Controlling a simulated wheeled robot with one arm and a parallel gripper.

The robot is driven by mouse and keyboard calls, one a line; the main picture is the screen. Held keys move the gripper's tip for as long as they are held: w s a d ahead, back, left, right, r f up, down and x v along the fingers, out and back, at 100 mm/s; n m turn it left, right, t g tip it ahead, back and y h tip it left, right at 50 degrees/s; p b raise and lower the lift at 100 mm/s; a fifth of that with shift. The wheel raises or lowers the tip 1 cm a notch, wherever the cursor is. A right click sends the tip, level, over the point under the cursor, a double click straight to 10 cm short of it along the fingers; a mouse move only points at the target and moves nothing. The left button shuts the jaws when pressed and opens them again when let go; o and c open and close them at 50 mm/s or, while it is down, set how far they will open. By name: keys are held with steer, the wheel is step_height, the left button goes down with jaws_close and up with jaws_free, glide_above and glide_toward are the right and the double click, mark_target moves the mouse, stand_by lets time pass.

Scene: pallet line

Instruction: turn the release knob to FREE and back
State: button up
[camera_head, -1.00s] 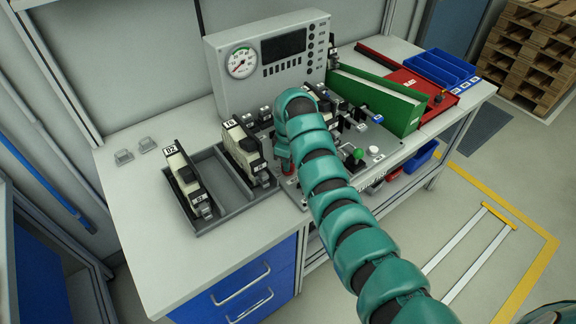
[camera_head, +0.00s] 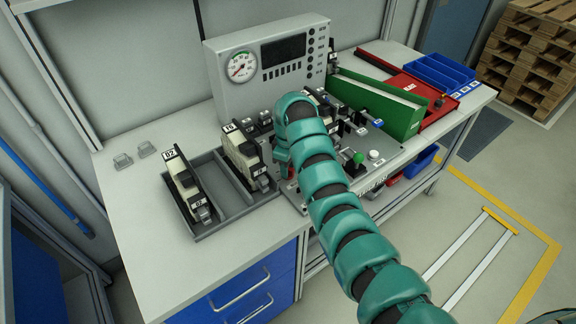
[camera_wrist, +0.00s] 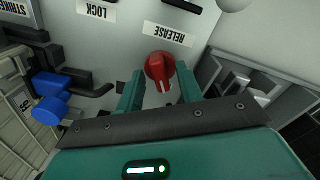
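The red release knob (camera_wrist: 160,68) sits on a grey panel by the RELEASE label (camera_wrist: 168,36), which reads upside down in the wrist view. My gripper (camera_wrist: 160,88) is open, with one teal finger on each side of the knob's lower end. A gap shows between each finger and the knob, and nothing is gripped. In the head view my teal arm reaches down to the panel and hides most of the knob area. No FREE mark is readable.
A LOCK label (camera_wrist: 92,10) and a blue-tipped lever (camera_wrist: 50,97) lie left in the wrist view. In the head view a grey tray (camera_head: 235,203) holds cream units left of my arm. A gauge box (camera_head: 222,90) stands behind; a green bin (camera_head: 390,103) is right.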

step_height(320, 180, up, 17)
steer(key=p, duration=0.1)
stand_by(0.8)
steer(key=shift+r, duration=0.15)
stand_by(0.4)
